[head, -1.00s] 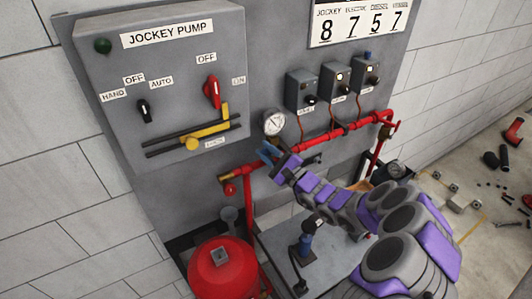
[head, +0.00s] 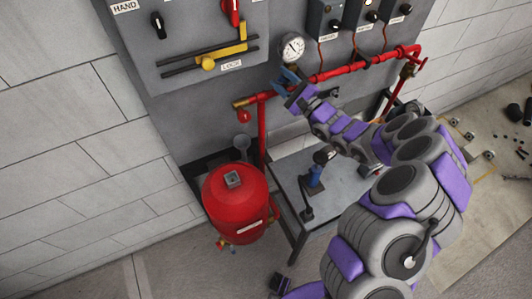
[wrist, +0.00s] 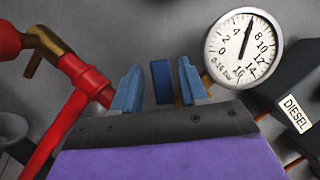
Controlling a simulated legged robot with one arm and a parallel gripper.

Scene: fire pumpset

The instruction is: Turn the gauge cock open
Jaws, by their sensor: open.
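The round white pressure gauge (head: 292,47) is on the grey panel above the red pipe. It also shows at the upper right of the wrist view (wrist: 243,47), its needle a little right of straight up. My gripper (head: 285,80) is just below the gauge, with its light blue fingers apart. In the wrist view my gripper (wrist: 160,88) has a dark blue upright piece, which looks like the gauge cock's handle (wrist: 162,82), between its fingers. Gaps show on both sides of this handle. The cock's body is hidden behind my gripper.
The red pipe (head: 345,70) runs close behind my gripper, with a brass end (head: 243,103) at left. A box labelled DIESEL (wrist: 295,100) is right of the gauge. Below are a red tank (head: 235,205) and a grey table (head: 285,180) with a blue tool.

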